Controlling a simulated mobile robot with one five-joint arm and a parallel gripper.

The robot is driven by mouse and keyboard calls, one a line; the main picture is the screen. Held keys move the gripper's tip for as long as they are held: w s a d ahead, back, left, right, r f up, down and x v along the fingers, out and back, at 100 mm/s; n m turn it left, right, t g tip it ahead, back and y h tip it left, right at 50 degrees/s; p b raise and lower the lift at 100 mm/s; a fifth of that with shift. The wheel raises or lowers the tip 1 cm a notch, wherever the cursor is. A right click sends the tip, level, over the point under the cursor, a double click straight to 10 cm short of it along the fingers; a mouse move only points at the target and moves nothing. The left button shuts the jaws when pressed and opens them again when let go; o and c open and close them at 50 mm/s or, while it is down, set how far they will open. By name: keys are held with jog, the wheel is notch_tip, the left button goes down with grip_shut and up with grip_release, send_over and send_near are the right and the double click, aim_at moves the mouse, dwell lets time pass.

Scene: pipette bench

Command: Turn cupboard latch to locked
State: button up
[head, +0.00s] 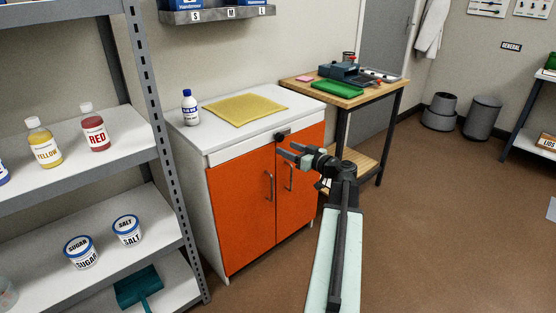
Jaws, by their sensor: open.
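The cupboard (238,205) has two orange doors with metal bar handles and a white body and top. A small dark latch (281,137) sits on its front near the top, by the line between the doors. Its exact angle is too small to tell. My gripper (286,150) is open and empty, its two fingers pointing left toward the cupboard front. In the picture the fingertips show just below the latch. I cannot tell how far they are from it in depth, but nothing is between the fingers.
On the cupboard top are a blue-and-white bottle (190,107) and a yellow cloth (245,108). A grey shelf rack (160,130) with bottles and tubs stands at left. A wooden workbench (345,97) is behind at right. Brown floor (430,220) lies clear on the right.

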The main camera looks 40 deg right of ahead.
aim_at(281, 138)
jog(key=shift+t+h, duration=0.4)
jog(key=shift+h, duration=0.1)
jog(key=w+d, duration=0.1)
jog(key=w, duration=0.1)
jog(key=w+d, duration=0.1)
jog(key=w, duration=0.1)
jog(key=w+d, duration=0.1)
jog(key=w, duration=0.1)
jog(key=shift+w+d+r, duration=0.15)
jog(key=shift+w+d, duration=0.2)
grip_shut()
dwell(0.7)
